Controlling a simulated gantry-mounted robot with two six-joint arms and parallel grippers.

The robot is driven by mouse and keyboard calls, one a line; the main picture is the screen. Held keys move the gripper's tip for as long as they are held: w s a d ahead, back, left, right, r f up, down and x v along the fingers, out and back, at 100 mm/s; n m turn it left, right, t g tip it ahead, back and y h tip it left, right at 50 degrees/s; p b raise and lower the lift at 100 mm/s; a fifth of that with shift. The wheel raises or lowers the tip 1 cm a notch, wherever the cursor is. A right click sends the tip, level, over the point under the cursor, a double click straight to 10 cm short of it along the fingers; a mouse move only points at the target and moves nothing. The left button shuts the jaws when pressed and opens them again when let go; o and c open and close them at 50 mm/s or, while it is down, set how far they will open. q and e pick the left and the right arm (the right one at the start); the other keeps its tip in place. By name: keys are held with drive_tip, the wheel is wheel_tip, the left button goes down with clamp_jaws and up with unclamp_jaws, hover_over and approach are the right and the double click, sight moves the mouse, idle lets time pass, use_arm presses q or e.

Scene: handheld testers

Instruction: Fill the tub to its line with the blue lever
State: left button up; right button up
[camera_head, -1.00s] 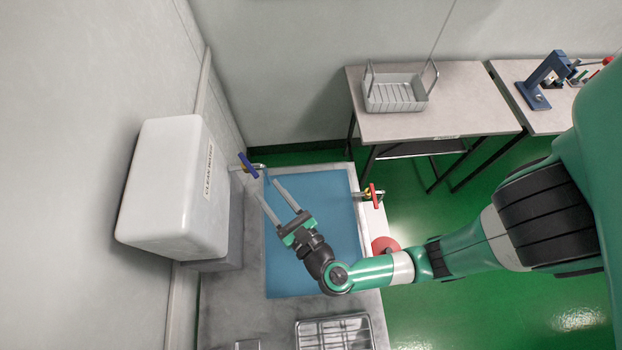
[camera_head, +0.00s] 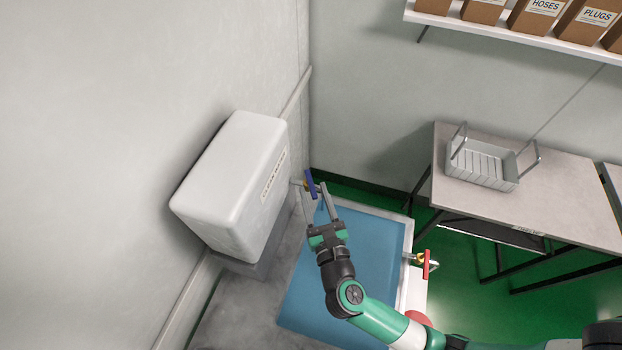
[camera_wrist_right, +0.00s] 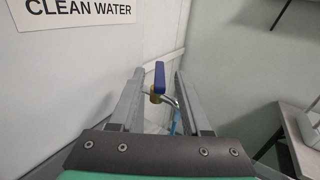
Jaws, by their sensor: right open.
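The blue lever (camera_head: 311,183) sits on a tap beside the white clean-water tank (camera_head: 235,185). My right gripper (camera_head: 315,190) is open, its fingertips at the lever. In the right wrist view the lever (camera_wrist_right: 159,78) stands between the two fingers, with a gap on each side. A thin blue stream (camera_wrist_right: 175,122) shows below the tap's spout in that view. The tub (camera_head: 408,238) has a pale rim and holds a flat blue area that looks like water. I cannot make out its fill line. My left gripper is not in view.
A red lever (camera_head: 427,264) on a brass valve stands at the tub's right side. A shelf with boxes (camera_head: 540,15) is at the top right. Walls stand close behind the tank.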

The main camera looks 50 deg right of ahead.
sight(310, 179)
drive_tip(key=x, duration=0.4)
drive_tip(key=shift+w+d, duration=0.25)
drive_tip(key=shift+w, duration=0.1)
clamp_jaws()
idle(1.1)
